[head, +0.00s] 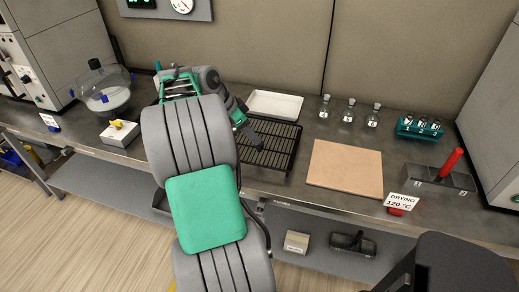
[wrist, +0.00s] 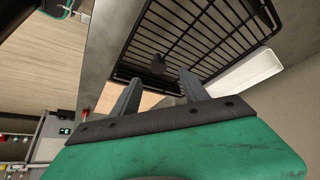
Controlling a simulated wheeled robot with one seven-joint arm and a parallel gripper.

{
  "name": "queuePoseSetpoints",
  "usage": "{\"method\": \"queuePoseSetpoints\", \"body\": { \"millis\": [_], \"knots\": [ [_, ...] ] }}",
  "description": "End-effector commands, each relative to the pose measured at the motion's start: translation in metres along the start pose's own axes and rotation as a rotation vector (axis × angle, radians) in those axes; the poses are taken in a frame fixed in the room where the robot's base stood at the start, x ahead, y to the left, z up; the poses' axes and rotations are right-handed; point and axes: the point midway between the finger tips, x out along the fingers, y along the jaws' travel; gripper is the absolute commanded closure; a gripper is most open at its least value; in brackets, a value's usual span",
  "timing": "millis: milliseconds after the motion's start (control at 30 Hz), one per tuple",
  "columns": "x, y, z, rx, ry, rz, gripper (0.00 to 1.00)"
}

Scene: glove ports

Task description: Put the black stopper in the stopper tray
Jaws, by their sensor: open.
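A white shallow tray (head: 275,104), which looks like the stopper tray, stands behind the black wire rack (head: 282,150). It also shows at the right of the wrist view (wrist: 245,78). A small dark rounded piece (wrist: 157,63), which looks like the black stopper, is on or just over the rack's edge in the wrist view. I cannot make it out in the head view, where my arm covers part of the rack.
A tan board (head: 345,170) lies right of the rack. Small flasks (head: 348,111), a teal vial rack (head: 420,128) and a grey caddy with a red handle (head: 440,178) stand farther right. A large glass vessel (head: 104,93) and a white switch box (head: 119,133) are at left.

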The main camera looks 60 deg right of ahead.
Motion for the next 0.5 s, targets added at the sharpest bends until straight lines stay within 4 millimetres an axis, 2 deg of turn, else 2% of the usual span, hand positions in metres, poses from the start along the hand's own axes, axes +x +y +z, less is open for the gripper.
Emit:
{"method": "queuePoseSetpoints", "body": {
  "millis": [400, 500],
  "knots": [
    [0.065, 0.004, -0.001, 0.007, 0.001, 0.005, 0.47],
    [0.073, 0.003, 0.0, 0.007, 0.001, 0.001, 0.47]
  ]
}}
